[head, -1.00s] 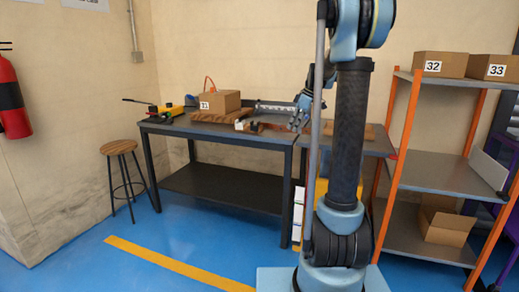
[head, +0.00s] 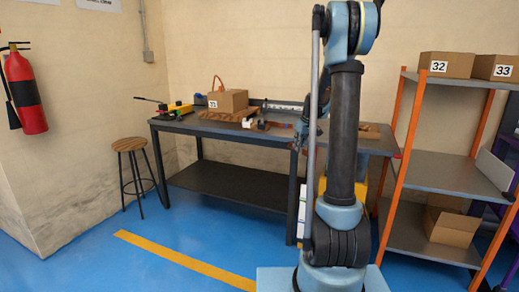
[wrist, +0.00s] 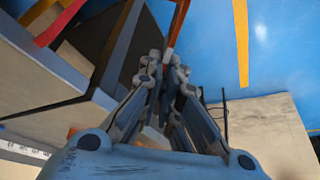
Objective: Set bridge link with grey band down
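In the wrist view my gripper (wrist: 167,62) has its fingertips closed together on a narrow copper-brown bar, which I take to be the bridge link (wrist: 179,20). The bar sticks out beyond the fingertips, over the dark bench area and blue floor. Its grey band cannot be made out, so which way it faces cannot be told. Small copper-coloured and pale parts (head: 262,125) lie on the dark workbench (head: 180,126).
A carton (head: 228,101) on a wooden board and a yellow tool (head: 179,109) stand on the bench. A stool (head: 129,146) is at the left. A shelf rack (head: 440,172) with cartons stands right.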

